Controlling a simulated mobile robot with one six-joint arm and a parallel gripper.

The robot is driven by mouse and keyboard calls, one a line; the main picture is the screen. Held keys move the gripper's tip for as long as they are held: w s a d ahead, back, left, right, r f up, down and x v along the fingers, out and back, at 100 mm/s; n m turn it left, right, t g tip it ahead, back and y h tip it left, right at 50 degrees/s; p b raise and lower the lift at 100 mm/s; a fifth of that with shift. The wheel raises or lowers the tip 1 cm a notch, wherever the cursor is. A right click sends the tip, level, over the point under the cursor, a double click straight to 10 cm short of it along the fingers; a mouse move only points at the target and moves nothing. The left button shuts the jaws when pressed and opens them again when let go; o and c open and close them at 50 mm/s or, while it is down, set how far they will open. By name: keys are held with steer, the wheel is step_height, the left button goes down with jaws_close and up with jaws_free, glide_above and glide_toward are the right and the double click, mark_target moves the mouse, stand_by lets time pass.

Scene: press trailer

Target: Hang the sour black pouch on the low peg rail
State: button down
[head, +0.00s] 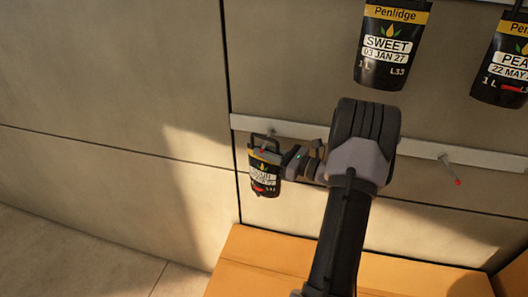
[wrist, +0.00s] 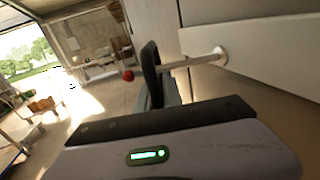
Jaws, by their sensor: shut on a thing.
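A small black pouch (head: 264,176) with a yellow band and white label hangs upright at the left end of the low peg rail (head: 408,149); its name is too small to read. My gripper (head: 284,158) is shut on the pouch at its right side, near the top. The pouch's loop handle (head: 265,141) stands up at the left peg. In the wrist view, the peg (wrist: 190,62) runs from the rail (wrist: 265,68) to the dark loop (wrist: 150,72), and a red tip (wrist: 128,75) shows beyond it. The peg appears to pass through the loop. The fingertips' contact is partly hidden.
A free peg (head: 450,170) with a red tip sticks out on the right of the low rail. Larger pouches, one marked SWEET (head: 388,45) and another (head: 503,65), hang above. A cardboard-coloured box (head: 258,262) stands below my arm.

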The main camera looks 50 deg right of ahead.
steer(key=shift+w+d+f+b, duration=0.25)
steer(key=shift+d+f+b, duration=0.15)
steer(key=shift+f+b, duration=0.3)
stand_by(0.3)
stand_by(0.3)
steer(key=c, duration=1.4)
jaws_free()
